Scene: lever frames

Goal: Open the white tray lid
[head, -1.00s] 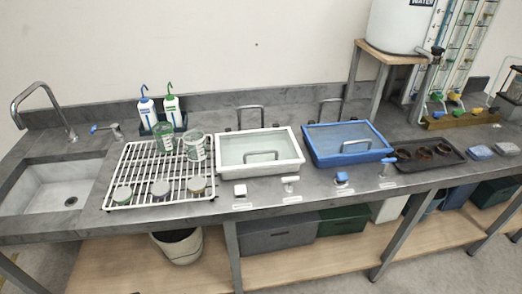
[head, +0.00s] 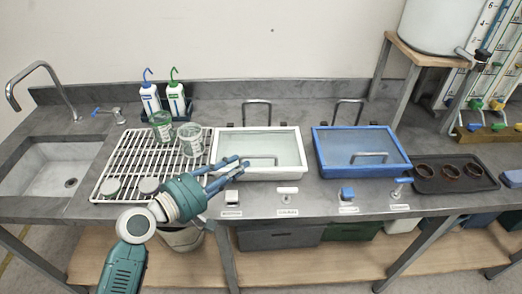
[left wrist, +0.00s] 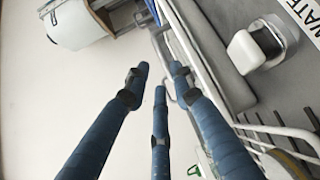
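The white tray (head: 299,173) stands on the grey counter in the middle of the head view. Its translucent lid (head: 245,143) lies flat and shut, with a metal loop handle (head: 263,156) near the front edge. My left gripper (head: 240,166) reaches in over the tray's front left corner, just left of the handle and apart from it. In the left wrist view its three blue fingers (left wrist: 159,75) are spread with nothing held between them. Part of the tray's edge shows beyond the fingertips there. My right gripper is not in view.
A blue tray (head: 408,169) stands right of the white one. A white wire rack (head: 113,168) with jars is on the left, under my arm. A white knob (head: 232,196) sits in front of the white tray. A dark tray (head: 488,184) holds brown rings.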

